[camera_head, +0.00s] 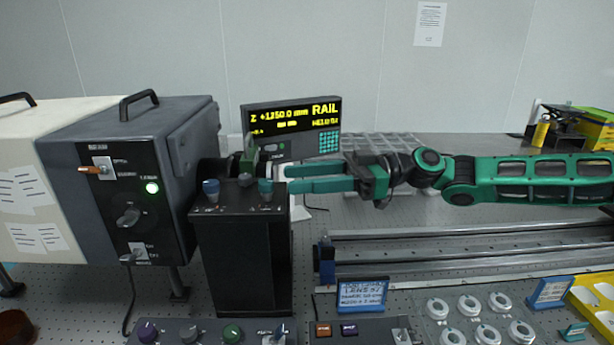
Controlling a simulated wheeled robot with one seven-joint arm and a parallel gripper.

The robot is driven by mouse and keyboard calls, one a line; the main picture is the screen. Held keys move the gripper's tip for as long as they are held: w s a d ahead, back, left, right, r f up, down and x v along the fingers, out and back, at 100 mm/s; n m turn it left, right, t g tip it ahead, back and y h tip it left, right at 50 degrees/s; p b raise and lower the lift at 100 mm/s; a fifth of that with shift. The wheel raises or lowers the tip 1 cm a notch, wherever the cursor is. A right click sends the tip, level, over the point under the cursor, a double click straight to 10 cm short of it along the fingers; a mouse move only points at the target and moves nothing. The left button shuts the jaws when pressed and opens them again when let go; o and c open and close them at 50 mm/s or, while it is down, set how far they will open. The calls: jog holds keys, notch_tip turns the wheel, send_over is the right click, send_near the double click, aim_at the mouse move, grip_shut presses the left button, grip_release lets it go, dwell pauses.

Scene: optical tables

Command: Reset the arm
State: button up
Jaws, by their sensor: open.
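My gripper (290,178) is at the end of my green and black arm, which reaches in from the right edge. Its two green fingers point left and stand apart with a gap between them. The fingertips are close to the small knobs on top of a black block, near the green-topped knob (265,187). I cannot tell whether they touch anything there. Nothing shows held between the fingers.
A black block (240,265) with knobs stands beside a dark instrument box (122,190). Behind is a display (293,118) reading RAIL. Metal rails (450,250) run below my arm. Several round lens mounts (468,305) and a blue-framed sign (361,294) sit in front.

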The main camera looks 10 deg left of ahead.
jog(key=w+d+f+m+t+h, duration=0.2)
jog(key=d+f+m+h, duration=0.1)
jog(key=f, duration=0.6)
jog(key=w+d+f+m+t+h, duration=0.2)
jog(key=d+f+m+t+h, duration=0.1)
jog(key=f, duration=0.5)
jog(key=w+d+f+m+t+h, duration=0.1)
jog(key=d+f+m+h, duration=0.25)
jog(key=d, duration=0.65)
jog(key=w+d+f+m+t+h, duration=0.15)
jog(key=d+m+h, duration=0.3)
jog(key=d, duration=0.45)
jog(key=s+d+r+m+h, duration=0.1)
jog(key=s+d+m+h, duration=0.15)
jog(key=s+d, duration=0.5)
jog(key=s+d+r+m+h, duration=0.15)
jog(key=s+d+m, duration=0.3)
jog(key=d, duration=0.55)
jog(key=s+d+r+m, duration=0.1)
jog(key=s+d+m, duration=0.2)
jog(key=s, duration=0.6)
jog(key=s+d+r+m+g+y, duration=0.1)
jog(key=s+d+m, duration=0.3)
jog(key=s, duration=0.6)
jog(key=shift+s+d+r, duration=0.2)
jog(key=shift+d+r, duration=0.35)
jog(key=shift+r, duration=0.1)
